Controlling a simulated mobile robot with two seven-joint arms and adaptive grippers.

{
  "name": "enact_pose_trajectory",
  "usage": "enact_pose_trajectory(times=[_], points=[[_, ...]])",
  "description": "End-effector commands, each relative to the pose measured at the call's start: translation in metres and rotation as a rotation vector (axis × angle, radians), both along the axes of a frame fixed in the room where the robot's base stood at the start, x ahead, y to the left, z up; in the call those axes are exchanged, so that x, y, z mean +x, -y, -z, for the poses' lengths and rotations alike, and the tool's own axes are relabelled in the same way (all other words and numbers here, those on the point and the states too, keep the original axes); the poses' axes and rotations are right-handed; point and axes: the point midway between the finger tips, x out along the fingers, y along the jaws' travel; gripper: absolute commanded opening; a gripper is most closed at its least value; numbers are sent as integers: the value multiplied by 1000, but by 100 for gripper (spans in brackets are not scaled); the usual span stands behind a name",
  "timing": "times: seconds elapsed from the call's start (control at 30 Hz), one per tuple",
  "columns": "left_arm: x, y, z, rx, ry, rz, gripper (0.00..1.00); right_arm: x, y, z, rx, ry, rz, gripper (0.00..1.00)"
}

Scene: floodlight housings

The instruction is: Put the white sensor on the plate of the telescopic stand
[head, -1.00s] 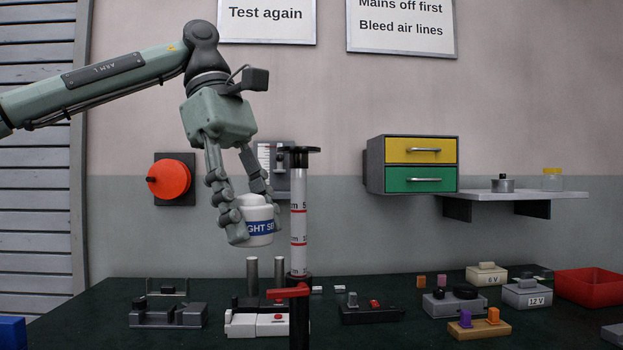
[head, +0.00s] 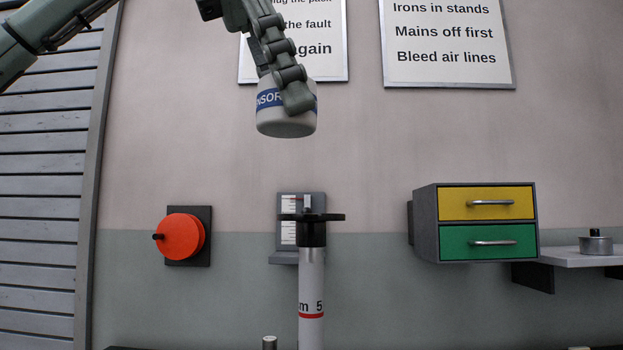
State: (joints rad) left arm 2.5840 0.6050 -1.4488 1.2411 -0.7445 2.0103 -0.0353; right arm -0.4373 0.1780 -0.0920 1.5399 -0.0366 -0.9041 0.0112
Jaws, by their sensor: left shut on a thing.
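The white sensor (head: 287,125) is a short cylinder with a blue lettered band, in the upper middle of the head view. My left gripper (head: 287,98) is shut on it and holds it in the air, with a finger covering part of the band. The telescopic stand (head: 311,275) is a white post with red marks, below the sensor and slightly to its right. Its dark plate (head: 328,217) is at the top of the post, with a clear gap under the sensor. My right gripper is not in view.
A grey wall unit with a scale (head: 288,238) is behind the plate. A red round knob (head: 180,237) is on the wall at left. A drawer box (head: 426,225) with yellow and green drawers and a shelf (head: 570,256) are at right. The bench is mostly below the view.

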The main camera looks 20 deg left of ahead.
Motion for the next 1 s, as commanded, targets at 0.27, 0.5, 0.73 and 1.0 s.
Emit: enact_pose_trajectory(times=[0.27,0.5,0.73,1.0], points=[[44,6,26,0,-1,4,0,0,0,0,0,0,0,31],[48,6,49,-1,-1,5,0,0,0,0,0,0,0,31],[48,5,69,0,2,1,0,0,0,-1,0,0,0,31],[48,6,69,-2,1,1,0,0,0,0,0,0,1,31]])
